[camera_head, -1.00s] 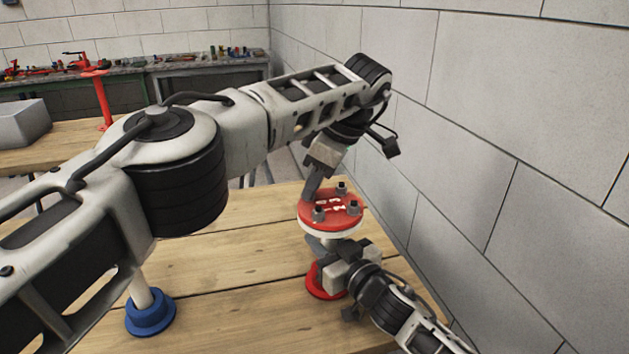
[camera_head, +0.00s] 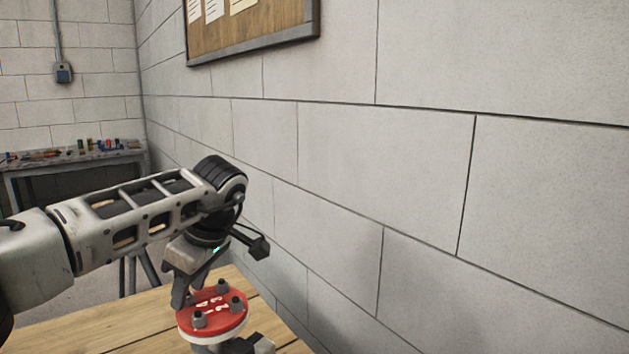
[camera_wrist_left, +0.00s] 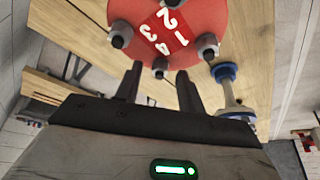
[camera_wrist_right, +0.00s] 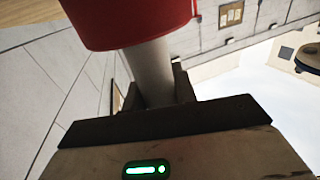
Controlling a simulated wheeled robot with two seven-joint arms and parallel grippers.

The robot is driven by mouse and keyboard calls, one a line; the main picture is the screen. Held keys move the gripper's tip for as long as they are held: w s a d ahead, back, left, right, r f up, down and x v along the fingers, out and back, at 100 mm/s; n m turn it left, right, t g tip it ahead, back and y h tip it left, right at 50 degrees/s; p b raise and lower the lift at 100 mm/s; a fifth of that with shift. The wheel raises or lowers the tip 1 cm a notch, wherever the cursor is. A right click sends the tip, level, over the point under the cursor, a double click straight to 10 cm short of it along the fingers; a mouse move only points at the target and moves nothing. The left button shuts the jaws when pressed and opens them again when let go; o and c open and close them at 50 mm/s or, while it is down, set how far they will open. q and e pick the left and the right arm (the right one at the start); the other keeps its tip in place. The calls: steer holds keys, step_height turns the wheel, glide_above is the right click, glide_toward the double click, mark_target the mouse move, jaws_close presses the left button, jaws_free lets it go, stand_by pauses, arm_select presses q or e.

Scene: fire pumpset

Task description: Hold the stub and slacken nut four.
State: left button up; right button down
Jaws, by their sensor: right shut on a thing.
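The stub has a round red flange (camera_head: 213,312) on top, marked with white numbers, with several grey nuts standing on it. My left gripper (camera_head: 184,296) reaches down at the flange's far left edge. In the left wrist view its two fingers (camera_wrist_left: 160,80) are apart, with one nut (camera_wrist_left: 160,68) in line with the gap, nearest the number 4. I cannot tell whether the fingers touch that nut. In the right wrist view my right gripper (camera_wrist_right: 157,90) is shut on the stub's pale pipe (camera_wrist_right: 150,72), beside a red flange (camera_wrist_right: 130,20).
The wooden table (camera_head: 110,332) carries the stub. A block wall (camera_head: 400,180) stands close on the right. A blue-ended part (camera_wrist_left: 230,90) stands on the table in the left wrist view. A cluttered workbench (camera_head: 75,158) is at the back left.

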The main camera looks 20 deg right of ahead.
arm_select(q)
steer(key=m, duration=0.1)
steer(key=m+h, duration=0.1)
steer(key=m, duration=0.1)
steer(key=m+t, duration=0.1)
steer(key=shift+s+a+m, duration=0.15)
steer(key=shift+a+m, duration=0.1)
steer(key=shift+m, duration=0.15)
steer(key=m, duration=0.1)
steer(key=m+h, duration=0.1)
steer(key=m, duration=0.1)
steer(key=shift+s+a+t+h, duration=0.1)
steer(key=shift+t+h, duration=0.2)
steer(key=s+d+r+m, duration=0.15)
steer(key=s+r, duration=0.35)
steer(key=r, duration=0.6)
steer(key=s+d+r+m+g+h, duration=0.2)
steer(key=s+d+m+h, duration=0.1)
steer(key=d+h, duration=0.65)
steer(key=s+d+r+g+h, duration=0.2)
steer(key=d+r+h, duration=0.5)
steer(key=r, duration=0.4)
steer(key=shift+s+d+r+h, duration=0.15)
steer(key=shift+s+r+h, duration=0.15)
steer(key=shift+s, duration=0.2)
steer(key=shift+n, duration=0.25)
